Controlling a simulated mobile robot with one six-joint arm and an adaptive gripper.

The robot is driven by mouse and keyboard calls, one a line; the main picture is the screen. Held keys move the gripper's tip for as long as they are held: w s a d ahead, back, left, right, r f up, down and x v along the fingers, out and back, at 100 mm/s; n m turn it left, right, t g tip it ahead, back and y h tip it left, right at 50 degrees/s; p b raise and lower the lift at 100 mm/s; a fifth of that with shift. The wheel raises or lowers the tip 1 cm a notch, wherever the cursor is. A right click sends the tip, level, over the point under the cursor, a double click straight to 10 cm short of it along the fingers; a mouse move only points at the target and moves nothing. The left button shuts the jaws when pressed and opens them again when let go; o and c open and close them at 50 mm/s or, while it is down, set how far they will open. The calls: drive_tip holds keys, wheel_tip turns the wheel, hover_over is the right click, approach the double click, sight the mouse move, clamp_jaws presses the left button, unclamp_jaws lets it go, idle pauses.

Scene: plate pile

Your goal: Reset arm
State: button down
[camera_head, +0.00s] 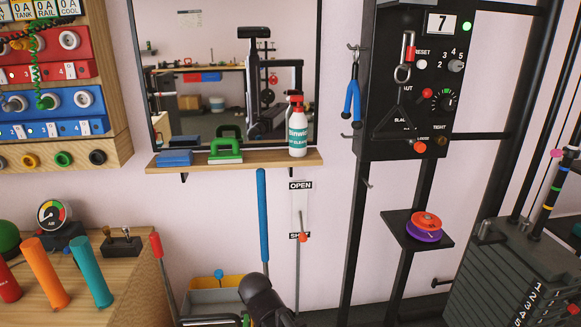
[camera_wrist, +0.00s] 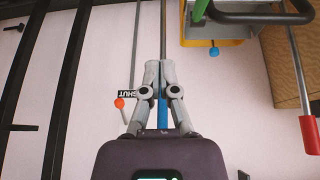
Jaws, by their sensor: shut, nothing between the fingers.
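My gripper (camera_wrist: 162,66) shows in the wrist view with its two grey fingers together, shut and empty. A pole with a blue upper part (camera_wrist: 162,118) and a grey shaft (camera_wrist: 163,25) lies behind the fingers in that view. In the head view the blue pole (camera_head: 262,215) stands upright below the shelf, and a dark part of my arm (camera_head: 262,300) covers its lower end. My fingertips cannot be made out in the head view.
A wooden shelf (camera_head: 235,160) holds a spray bottle (camera_head: 297,128), a green-handled tool (camera_head: 226,148) and a blue block (camera_head: 175,158). The OPEN/SHUT lever (camera_head: 303,237) is right of the pole. A workbench (camera_head: 120,295) stands left, a control panel (camera_head: 408,85) and weight stack (camera_head: 505,270) right. A yellow-grey bin (camera_head: 213,292) stands low.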

drive_tip(key=s+d+f+m+g, duration=0.1)
drive_tip(key=s+d+g, duration=0.15)
drive_tip(key=d, duration=1.05)
drive_tip(key=s+d+g, duration=0.1)
drive_tip(key=d+g, duration=0.2)
drive_tip(key=d, duration=0.9)
wheel_tip(320, 180, up, 27)
drive_tip(key=p, duration=2.7)
drive_tip(key=shift+p, duration=0.35)
